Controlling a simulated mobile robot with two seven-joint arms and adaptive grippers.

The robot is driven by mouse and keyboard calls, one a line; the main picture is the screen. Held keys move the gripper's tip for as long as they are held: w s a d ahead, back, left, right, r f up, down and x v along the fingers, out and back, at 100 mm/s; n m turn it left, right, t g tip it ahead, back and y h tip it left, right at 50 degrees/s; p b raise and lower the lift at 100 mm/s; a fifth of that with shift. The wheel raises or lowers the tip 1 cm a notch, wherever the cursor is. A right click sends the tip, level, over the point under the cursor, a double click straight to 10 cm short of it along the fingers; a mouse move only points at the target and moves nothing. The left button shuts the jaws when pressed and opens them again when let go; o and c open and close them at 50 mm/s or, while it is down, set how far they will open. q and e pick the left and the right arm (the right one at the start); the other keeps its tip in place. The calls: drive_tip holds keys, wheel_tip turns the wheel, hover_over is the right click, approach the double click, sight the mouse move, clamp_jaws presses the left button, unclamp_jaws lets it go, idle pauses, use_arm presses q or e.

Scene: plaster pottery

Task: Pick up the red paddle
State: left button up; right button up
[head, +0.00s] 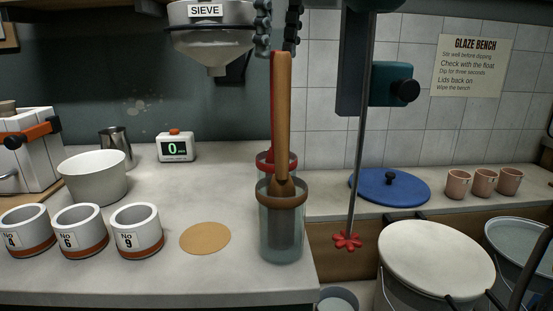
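The red paddle (272,95) shows as a thin red strip behind a wooden-handled paddle (284,110). Its lower part is hidden. It stands upright at a red-rimmed jar (263,168), behind a clear jar with a brown rim (282,235) that holds the wooden paddle. At the top edge, a gripper (278,50) shows only two dark, jointed fingers. They hang spread apart just above the handle tops with nothing visibly held between them. Its arm is out of frame, so I cannot tell whether it is my left or right. No second gripper shows.
A sieve (213,45) hangs left of the handles. A stirrer shaft (361,130) with a red end stands to their right. A lidded bucket (437,260) stands lower right.

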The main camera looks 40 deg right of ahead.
drive_tip(key=shift+w+f, duration=0.1)
drive_tip(key=shift+f, duration=2.55)
clamp_jaws()
